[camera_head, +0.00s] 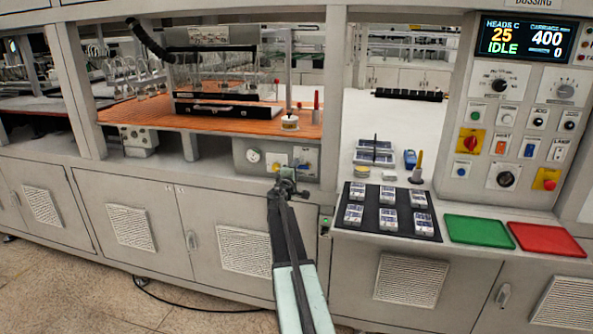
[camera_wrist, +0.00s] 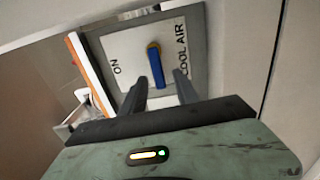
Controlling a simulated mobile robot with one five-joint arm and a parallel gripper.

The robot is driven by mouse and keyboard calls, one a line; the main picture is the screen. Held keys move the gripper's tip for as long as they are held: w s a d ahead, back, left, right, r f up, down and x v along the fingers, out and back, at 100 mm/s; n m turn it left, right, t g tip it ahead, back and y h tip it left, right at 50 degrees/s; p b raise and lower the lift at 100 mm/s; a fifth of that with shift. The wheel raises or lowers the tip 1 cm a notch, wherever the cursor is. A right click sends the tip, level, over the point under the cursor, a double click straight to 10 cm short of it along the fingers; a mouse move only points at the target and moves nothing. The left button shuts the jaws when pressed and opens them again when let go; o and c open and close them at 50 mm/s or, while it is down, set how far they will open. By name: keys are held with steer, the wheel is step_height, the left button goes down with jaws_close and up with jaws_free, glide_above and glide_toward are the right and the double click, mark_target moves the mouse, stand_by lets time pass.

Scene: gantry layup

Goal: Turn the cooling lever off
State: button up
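The cooling lever (camera_wrist: 156,66) is a blue handle with a yellow-orange pivot. It stands on a light plate (camera_wrist: 122,47) marked ON at its left and COOL AIR at its right. In the wrist view the handle runs from the pivot down toward my gripper (camera_wrist: 160,92). My gripper is open, with one dark finger to each side of the handle's lower end. I see no finger touching it, and I cannot tell how deep the handle sits between them. In the head view my gripper (camera_head: 288,186) is in front of the small grey valve panel (camera_head: 255,170), hiding part of it.
A wooden worktop (camera_head: 220,119) lies above the panel. To the right are a black mat (camera_head: 392,233) with several small packs, a green tray (camera_head: 478,230), a red tray (camera_head: 545,238) and a control console (camera_head: 520,110). Cabinet doors (camera_head: 125,222) stand below.

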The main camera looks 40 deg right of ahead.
steer(key=v, duration=0.7)
